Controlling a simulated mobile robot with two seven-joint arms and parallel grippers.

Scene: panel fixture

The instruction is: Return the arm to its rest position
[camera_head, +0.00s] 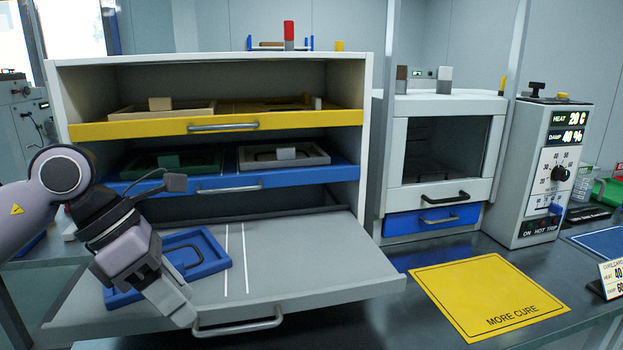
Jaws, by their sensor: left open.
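My left gripper (176,286) comes in from the left and hangs over the left part of the pulled-out grey drawer (290,262). It is open, with its fingers pointing down to the right. A blue tray-like panel (208,246) lies on the grey drawer, partly hidden behind the gripper. I cannot tell whether the fingers touch it; nothing is seen held between them. My right gripper is not in view.
The white cabinet (370,150) also has a yellow drawer (290,120) and a blue drawer (310,178), both holding panels. A chamber (440,190), a control box (548,170) and a yellow mat (488,296) stand to the right. The bench between is clear.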

